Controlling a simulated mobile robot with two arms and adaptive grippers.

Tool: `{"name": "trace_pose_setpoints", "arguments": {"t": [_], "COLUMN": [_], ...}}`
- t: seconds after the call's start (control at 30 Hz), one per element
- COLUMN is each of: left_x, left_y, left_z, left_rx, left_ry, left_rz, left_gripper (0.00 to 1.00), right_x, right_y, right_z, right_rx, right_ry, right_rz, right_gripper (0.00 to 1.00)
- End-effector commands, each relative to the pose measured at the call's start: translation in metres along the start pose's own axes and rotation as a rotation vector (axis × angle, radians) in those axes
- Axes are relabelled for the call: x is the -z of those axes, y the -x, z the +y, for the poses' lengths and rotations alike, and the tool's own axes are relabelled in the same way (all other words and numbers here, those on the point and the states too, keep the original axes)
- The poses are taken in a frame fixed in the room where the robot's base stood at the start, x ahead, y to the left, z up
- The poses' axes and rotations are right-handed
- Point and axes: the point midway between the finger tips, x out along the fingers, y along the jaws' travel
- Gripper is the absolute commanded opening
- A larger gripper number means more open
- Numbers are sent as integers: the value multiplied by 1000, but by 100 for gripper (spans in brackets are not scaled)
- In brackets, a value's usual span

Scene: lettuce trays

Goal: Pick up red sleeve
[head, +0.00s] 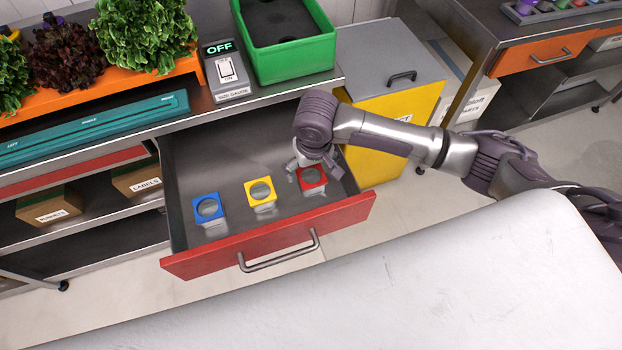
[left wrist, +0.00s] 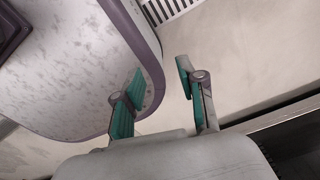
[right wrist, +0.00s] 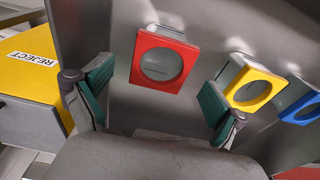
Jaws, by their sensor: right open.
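The red sleeve (head: 312,176) is a square red frame with a round hole on a clear body. It sits in the open drawer (head: 268,240), at the right of the row. In the right wrist view the red sleeve (right wrist: 163,64) lies ahead of and between the fingers of my right gripper (right wrist: 152,100), which are open and apart from it. In the head view my right gripper (head: 308,168) is over the drawer beside the red sleeve, partly hidden by its own wrist. My left gripper (left wrist: 158,95) is open and empty in the left wrist view, away from the drawer.
A yellow sleeve (head: 261,192) and a blue sleeve (head: 208,208) stand left of the red one. A yellow reject bin (head: 395,120) adjoins the drawer's right side.

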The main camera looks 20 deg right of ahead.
Motion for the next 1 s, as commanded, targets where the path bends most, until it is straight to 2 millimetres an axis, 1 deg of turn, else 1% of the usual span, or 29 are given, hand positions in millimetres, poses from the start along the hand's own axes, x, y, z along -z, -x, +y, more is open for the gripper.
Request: {"name": "trace_pose_setpoints", "arguments": {"t": [0.13, 0.2, 0.3, 0.4, 0.5, 0.67, 0.77, 0.9, 0.97, 1.0], "left_x": [14, 20, 23, 22, 21, 16, 14, 12, 12, 12], "left_y": [0, 1, 0, 0, -1, -1, -1, -1, -1, -1], "left_z": [-2, -3, -3, -3, -3, -2, -2, -2, -2, -2], "left_rx": [3, 4, 4, 4, 4, 3, 3, 3, 3, 3], "left_ry": [0, 1, 1, 1, 1, 1, 1, 1, 1, 1], "left_rz": [21, 31, 36, 35, 32, 25, 21, 19, 19, 19], "left_gripper": [40, 40, 40, 40, 40, 40, 40, 40, 40, 40], "right_x": [-2, -4, -4, -4, -4, -4, -4, -4, -4, -4], "right_y": [-14, -26, -41, -50, -53, -53, -53, -53, -53, -53], "right_z": [0, 0, 0, 0, 0, 0, 0, 0, 0, 0], "right_rx": [-2, -3, -2, -1, 0, 0, 0, -1, -1, -1], "right_ry": [0, 0, 1, 1, 2, 2, 2, 1, 1, 1], "right_rz": [-2, -3, -3, -1, 1, 1, 0, 0, 0, 0], "right_gripper": [96, 96, 96, 96, 96, 96, 81, 57, 48, 48]}}
